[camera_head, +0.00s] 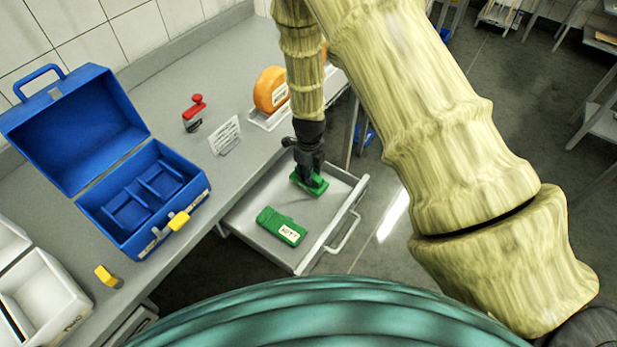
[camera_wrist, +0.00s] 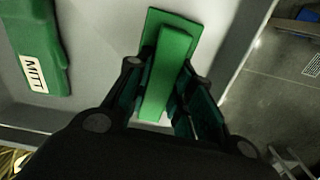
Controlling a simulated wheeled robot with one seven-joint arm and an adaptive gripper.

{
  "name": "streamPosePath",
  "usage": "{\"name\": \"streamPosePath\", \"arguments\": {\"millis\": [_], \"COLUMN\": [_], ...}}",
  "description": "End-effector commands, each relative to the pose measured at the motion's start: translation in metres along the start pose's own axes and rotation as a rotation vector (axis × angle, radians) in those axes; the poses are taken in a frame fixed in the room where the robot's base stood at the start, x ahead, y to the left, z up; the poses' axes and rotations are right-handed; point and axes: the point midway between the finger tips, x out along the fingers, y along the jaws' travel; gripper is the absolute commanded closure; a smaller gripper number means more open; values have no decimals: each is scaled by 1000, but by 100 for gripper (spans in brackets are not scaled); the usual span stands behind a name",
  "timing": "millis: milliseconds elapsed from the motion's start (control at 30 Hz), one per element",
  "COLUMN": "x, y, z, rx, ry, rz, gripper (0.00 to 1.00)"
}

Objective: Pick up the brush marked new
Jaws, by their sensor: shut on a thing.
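My gripper (camera_head: 309,173) is shut on a green brush (camera_head: 318,185) in the open drawer (camera_head: 237,213). In the wrist view the green brush (camera_wrist: 172,60) lies between the two fingers of my gripper (camera_wrist: 160,95). No label shows on the part of this brush that I can see. A second green item (camera_head: 281,225) lies nearer in the drawer, with a white label that seems to read MITT; it also shows at the left of the wrist view (camera_wrist: 38,45). I cannot tell whether the held brush is clear of the drawer floor.
A blue toolbox (camera_head: 140,200) stands open on the grey counter, with a yellow latch. A red-handled stamp (camera_head: 194,112), a white sign card (camera_head: 225,136) and an orange cheese wheel (camera_head: 270,90) stand farther back. A white box (camera_head: 45,300) and a yellow piece (camera_head: 107,276) are at left.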

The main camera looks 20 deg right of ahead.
Motion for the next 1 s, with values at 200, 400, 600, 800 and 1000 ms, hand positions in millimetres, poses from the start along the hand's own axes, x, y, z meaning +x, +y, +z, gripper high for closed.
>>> {"name": "streamPosePath", "arguments": {"millis": [200, 400, 600, 800, 1000], "x": [-7, -25, -34, -39, -44], "y": [-1, -1, 24, 66, 105], "z": [1, 1, -12, -35, -55], "rx": [0, -1, -2, -1, -1], "ry": [-2, -2, 0, 0, 0], "rz": [-2, -4, 0, 0, -1], "gripper": [100, 100, 100, 100, 100]}}
